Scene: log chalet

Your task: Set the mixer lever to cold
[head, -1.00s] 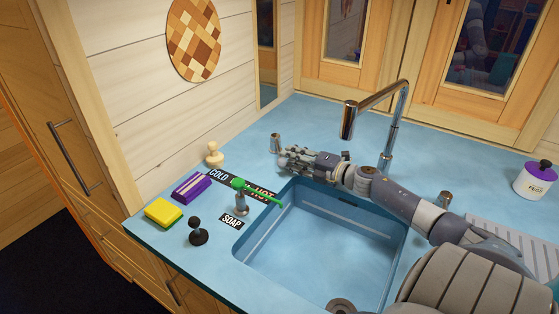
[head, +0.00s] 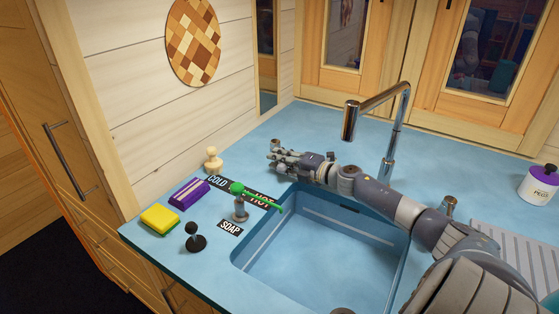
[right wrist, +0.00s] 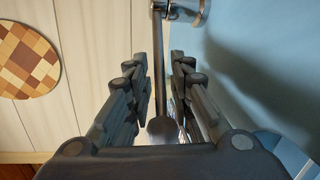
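The green mixer lever (head: 264,202) has a round green knob and a thin arm on a short metal post. It stands by a black strip with COLD at its left end and HOT at its right. The arm points right, over the HOT end. My right gripper (head: 275,155) is behind and right of the lever, apart from it, pointing left over the counter. In the right wrist view its fingers (right wrist: 160,95) are spread either side of a grey metal rod (right wrist: 160,70) with a rounded end. Which fitting it belongs to is unclear. My left gripper is out of view.
The sink basin (head: 262,249) and tall chrome faucet (head: 388,170) are near my right arm. A soap label (head: 230,228), black knob (head: 194,240), yellow sponge (head: 159,221), purple box (head: 189,194) and wooden piece (head: 213,160) stand left. The counter behind the gripper is clear.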

